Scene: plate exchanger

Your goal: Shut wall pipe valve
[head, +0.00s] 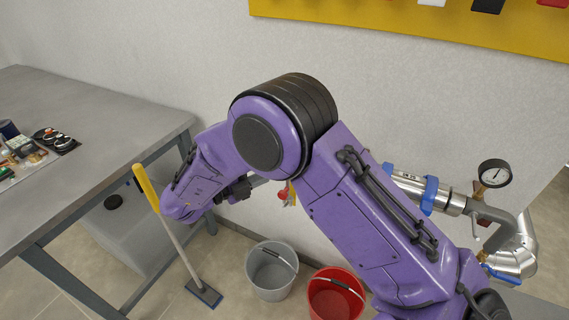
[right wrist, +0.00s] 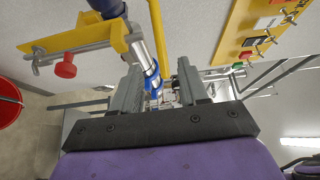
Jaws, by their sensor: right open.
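Metal wall piping (head: 455,203) runs along the wall at the right of the head view, with blue fittings (head: 430,195) and a blue lever (head: 503,275) low on the bend. In the right wrist view a blue piece (right wrist: 152,77) on a silver pipe shows between the fingers of my right gripper (right wrist: 160,90). The gripper is open, with nothing visibly clamped. I cannot tell how far off the blue piece is, or which part is the task's valve. A red knob (right wrist: 65,68) sits on a yellow bracket (right wrist: 80,40) to the left. My left gripper is out of view.
My purple arm covers the middle of the head view. A pressure gauge (head: 495,173) stands above the piping. A grey table (head: 85,120) is at left.

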